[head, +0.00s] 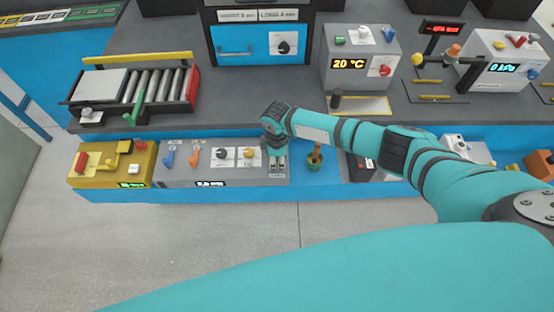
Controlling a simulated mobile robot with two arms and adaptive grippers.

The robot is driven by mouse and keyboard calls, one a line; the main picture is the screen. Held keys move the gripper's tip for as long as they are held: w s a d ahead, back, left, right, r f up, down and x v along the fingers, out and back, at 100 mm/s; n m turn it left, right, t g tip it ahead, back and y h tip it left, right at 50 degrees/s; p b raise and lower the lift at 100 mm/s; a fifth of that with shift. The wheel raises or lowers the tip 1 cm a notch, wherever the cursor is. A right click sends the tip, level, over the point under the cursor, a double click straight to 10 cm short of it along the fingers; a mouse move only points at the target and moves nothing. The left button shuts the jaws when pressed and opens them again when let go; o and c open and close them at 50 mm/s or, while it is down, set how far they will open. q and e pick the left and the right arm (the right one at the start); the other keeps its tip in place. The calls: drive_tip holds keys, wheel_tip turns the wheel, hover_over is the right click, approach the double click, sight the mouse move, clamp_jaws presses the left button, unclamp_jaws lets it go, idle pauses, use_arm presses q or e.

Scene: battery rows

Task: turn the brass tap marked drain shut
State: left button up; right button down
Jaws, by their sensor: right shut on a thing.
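My right gripper (278,163) points down at the right end of the grey control panel (235,177), just behind a small label (277,176) too small to read for sure. It is shut on what I take to be the brass tap. The fingers and wrist hide the tap, so I cannot see how far its handle is turned. My left gripper is not in view.
Left of my right gripper, the panel has a yellow knob (248,153), a dark knob (222,153), an orange lever (194,157) and a blue lever (169,159). A green pot (314,165) holding something brown stands close on the right. A yellow box (105,180) is further left.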

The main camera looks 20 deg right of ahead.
drive_tip(key=c, duration=1.3)
unclamp_jaws()
drive_tip(key=shift+r, duration=0.1)
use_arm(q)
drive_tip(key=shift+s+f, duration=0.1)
